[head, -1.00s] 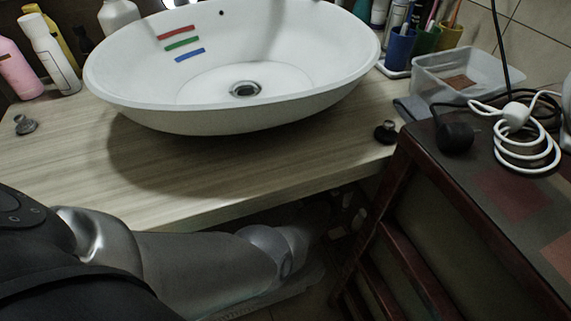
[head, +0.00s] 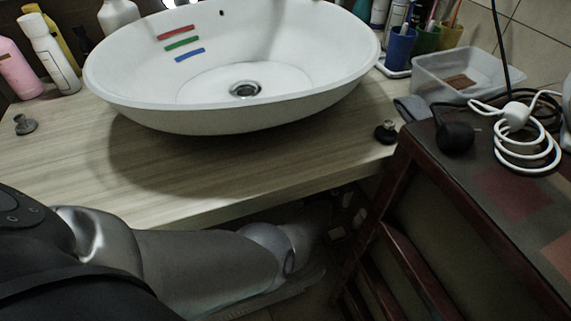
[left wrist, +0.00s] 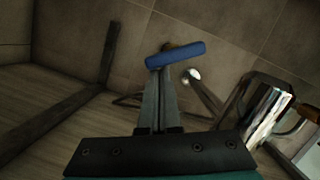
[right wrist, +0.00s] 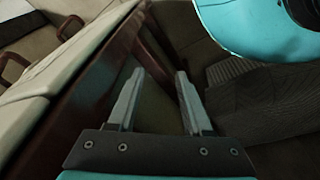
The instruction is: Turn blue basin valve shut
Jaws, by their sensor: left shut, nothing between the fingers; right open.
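The blue valve handle (left wrist: 176,55) is a short bar in the left wrist view, lying nearly crosswise with its right end slightly higher. A bit of brass-coloured fitting shows behind it. My left gripper (left wrist: 163,72) is shut and empty, its fingertips just below the handle's left half; I cannot tell whether they touch it. In the head view my left arm reaches under the counter and its fingers are hidden. The white basin (head: 130,110) sits on the counter above. My right gripper (right wrist: 156,76) is open and empty beside dark red wooden furniture.
A metal pipe with a shiny round end (left wrist: 191,75) stands right of the handle. The wooden countertop (head: 190,185) lies over my left arm. A dark red wooden cabinet (head: 440,210) stands on the right.

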